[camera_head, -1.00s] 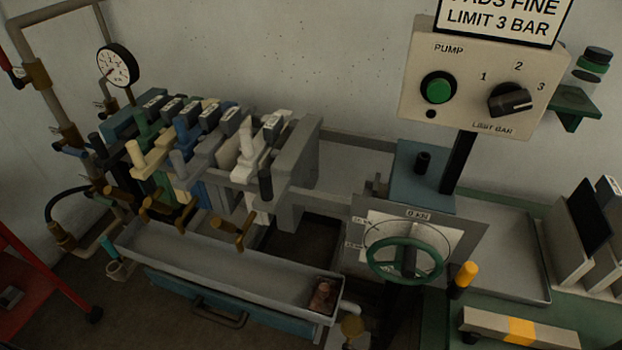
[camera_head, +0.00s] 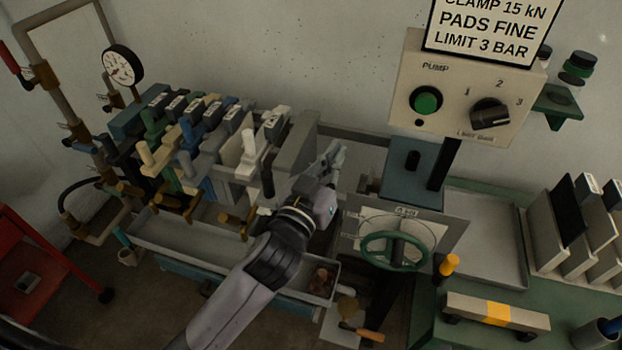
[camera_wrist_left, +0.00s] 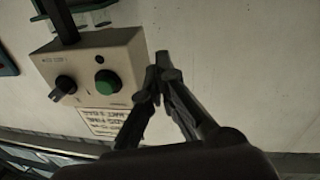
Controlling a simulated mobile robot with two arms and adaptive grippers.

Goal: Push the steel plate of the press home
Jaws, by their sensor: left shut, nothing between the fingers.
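The press holds a row of upright plates with coloured handles. The thick grey steel plate (camera_head: 297,145) stands at the right end of the row, partly hidden by my left arm. My left gripper (camera_head: 338,152) is shut and empty, just to the right of this plate, in the gap before the blue-grey end block (camera_head: 405,170). I cannot tell whether it touches the plate. In the left wrist view the fingers (camera_wrist_left: 160,65) meet at their tips against the wall; the plate does not show there. My right gripper is not in view.
The control box (camera_head: 465,85) with green button and knob stands above the end block. The green handwheel (camera_head: 395,250) is in front. A drip tray (camera_head: 190,240) runs below the plates. A green bench (camera_head: 480,330) with a metal tray (camera_head: 490,250) is at the right.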

